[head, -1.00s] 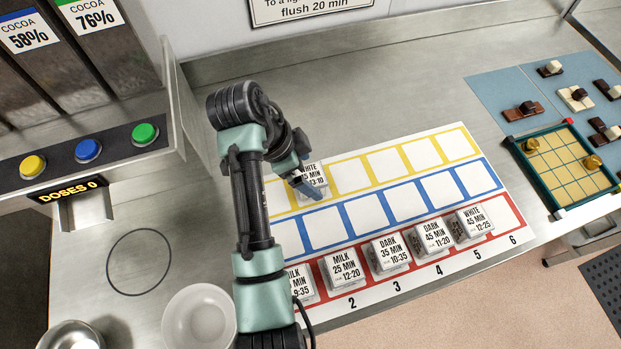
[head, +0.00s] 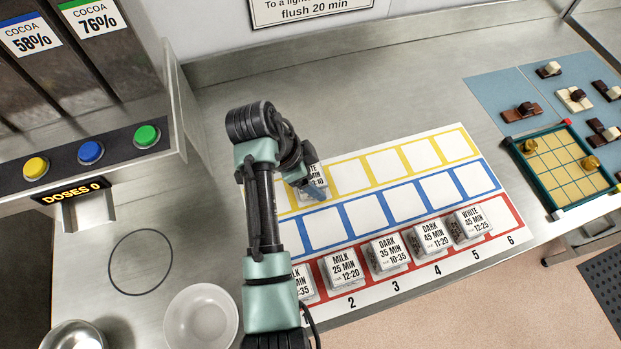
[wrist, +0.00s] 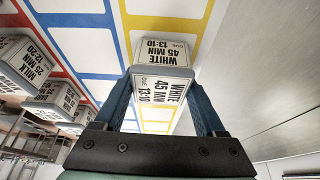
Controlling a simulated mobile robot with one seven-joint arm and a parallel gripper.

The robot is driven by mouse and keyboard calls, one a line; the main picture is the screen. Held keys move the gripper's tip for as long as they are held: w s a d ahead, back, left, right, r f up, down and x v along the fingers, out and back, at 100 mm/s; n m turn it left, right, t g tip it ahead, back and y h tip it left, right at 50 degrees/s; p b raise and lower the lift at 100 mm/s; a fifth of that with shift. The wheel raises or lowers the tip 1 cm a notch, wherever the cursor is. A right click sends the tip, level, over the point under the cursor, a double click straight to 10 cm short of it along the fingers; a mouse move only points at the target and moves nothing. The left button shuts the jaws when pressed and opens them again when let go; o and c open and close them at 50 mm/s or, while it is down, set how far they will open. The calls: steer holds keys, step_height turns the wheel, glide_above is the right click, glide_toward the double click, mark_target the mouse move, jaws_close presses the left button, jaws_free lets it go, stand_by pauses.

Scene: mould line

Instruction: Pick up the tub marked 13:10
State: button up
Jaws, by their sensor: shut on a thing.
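The white tub marked WHITE 45 MIN 13:10 (head: 317,181) is at the left part of the yellow row, partly hidden by my arm. In the wrist view the tub (wrist: 162,52) shows its label on two faces. My gripper (head: 304,182) is at the tub, and in the wrist view its two blue fingers (wrist: 162,88) stand on either side of it, shut on it. I cannot tell whether the tub's bottom is touching the mat.
Several labelled tubs, such as MILK 12:20 (head: 343,270), stand in the red row of the mat (head: 410,291). A white bowl (head: 200,318) stands at the front left. The other visible yellow and blue cells are empty. A green-framed game board (head: 563,168) is at the right.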

mark_target(313, 175)
steer(key=shift+c, duration=0.4)
steer(key=shift+r, duration=0.35)
step_height(313, 175, up, 8)
step_height(313, 175, up, 8)
steer(key=p, duration=0.7)
steer(key=shift+r+p, duration=0.2)
steer(key=shift+p, duration=0.2)
